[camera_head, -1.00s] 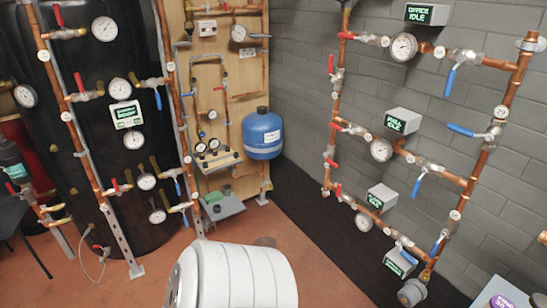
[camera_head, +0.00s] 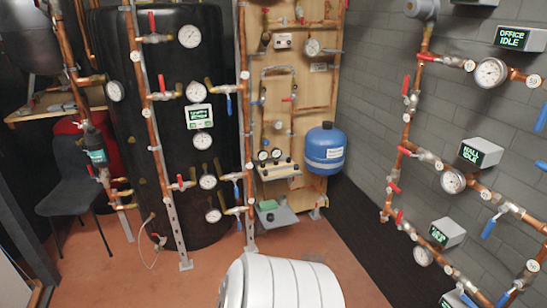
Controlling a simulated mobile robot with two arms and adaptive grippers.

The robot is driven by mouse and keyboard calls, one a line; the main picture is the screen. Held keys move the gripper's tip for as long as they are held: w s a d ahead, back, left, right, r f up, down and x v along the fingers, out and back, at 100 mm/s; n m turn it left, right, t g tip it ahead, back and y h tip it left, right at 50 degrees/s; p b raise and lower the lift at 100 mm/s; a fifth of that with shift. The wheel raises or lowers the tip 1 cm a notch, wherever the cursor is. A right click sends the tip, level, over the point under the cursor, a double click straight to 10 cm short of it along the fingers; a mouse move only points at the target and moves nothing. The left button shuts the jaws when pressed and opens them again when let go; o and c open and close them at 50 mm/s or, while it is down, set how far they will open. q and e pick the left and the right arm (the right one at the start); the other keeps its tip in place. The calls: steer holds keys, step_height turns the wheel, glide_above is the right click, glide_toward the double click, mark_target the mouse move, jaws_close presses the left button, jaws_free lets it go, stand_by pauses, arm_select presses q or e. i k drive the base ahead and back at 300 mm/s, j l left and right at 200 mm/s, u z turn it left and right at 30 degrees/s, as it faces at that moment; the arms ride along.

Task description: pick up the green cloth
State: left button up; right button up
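A small green item (camera_head: 268,205) lies on a low grey shelf or tray (camera_head: 283,218) below the wooden board. It may be the green cloth, but it is too small to tell. No other green cloth stands out. Neither of my grippers shows in the head view.
A dark chair (camera_head: 75,195) and a wooden shelf (camera_head: 30,113) are farther left. Valves and displays line the right wall. Reddish floor shows between.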

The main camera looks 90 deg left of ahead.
mark_target(270, 204)
steer(key=j+u, duration=0.15)
steer(key=u, duration=0.3)
steer(key=i+j+u, duration=0.1)
steer(key=u, duration=0.4)
steer(key=j+u, duration=0.1)
steer(key=u, duration=0.35)
steer(key=i+u, duration=0.15)
steer(key=u, duration=0.3)
